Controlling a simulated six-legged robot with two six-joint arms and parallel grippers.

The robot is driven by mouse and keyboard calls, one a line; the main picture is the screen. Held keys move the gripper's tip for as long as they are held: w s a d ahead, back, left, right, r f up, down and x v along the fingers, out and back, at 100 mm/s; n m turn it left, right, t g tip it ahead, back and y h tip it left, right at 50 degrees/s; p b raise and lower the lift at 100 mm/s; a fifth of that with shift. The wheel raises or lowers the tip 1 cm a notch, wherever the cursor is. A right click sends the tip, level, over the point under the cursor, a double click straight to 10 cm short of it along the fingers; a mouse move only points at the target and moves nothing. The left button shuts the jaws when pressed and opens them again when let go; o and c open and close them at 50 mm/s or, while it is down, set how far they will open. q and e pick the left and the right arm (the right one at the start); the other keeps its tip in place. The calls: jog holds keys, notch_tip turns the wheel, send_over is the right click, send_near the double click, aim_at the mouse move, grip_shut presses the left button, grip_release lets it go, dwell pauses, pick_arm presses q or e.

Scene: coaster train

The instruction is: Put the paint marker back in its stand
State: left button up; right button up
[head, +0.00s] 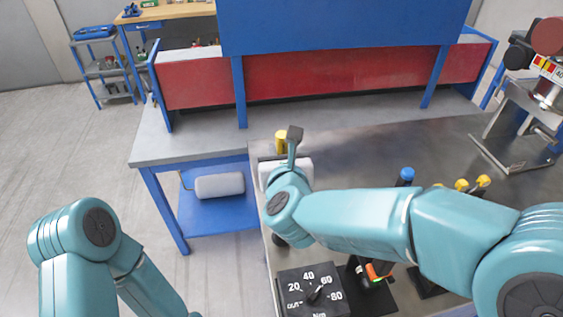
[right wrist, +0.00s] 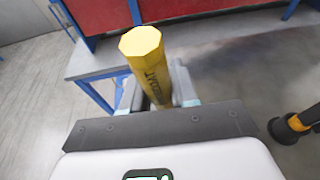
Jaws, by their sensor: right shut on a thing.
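The yellow paint marker (right wrist: 150,68) stands up between the fingers of my right gripper (right wrist: 158,92) in the right wrist view. Dark lettering shows on its side. In the head view its yellow end (head: 281,141) shows above the gripper, near the bench's left edge. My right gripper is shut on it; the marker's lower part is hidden. My left arm is at the lower left of the head view, with its gripper out of view. I cannot tell which thing is the marker's stand.
The grey bench (head: 400,145) has free room at the back. A black torque gauge (head: 312,290) lies at the front. A black base with an orange and green item (head: 372,273) is beside it. Blue- and yellow-topped tools (head: 461,185) stand behind my right arm. A metal fixture (head: 515,125) is at right.

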notch_tip(320, 180, down, 12)
jog(key=s+m+g+h+b, duration=0.1)
jog(key=b, duration=0.2)
jog(key=shift+s+f, duration=0.15)
jog(key=shift+s, duration=0.25)
dwell(0.4)
jog(key=shift+b, duration=0.3)
jog(key=shift+f+b, duration=3.5)
jog(key=shift+b, duration=1.05)
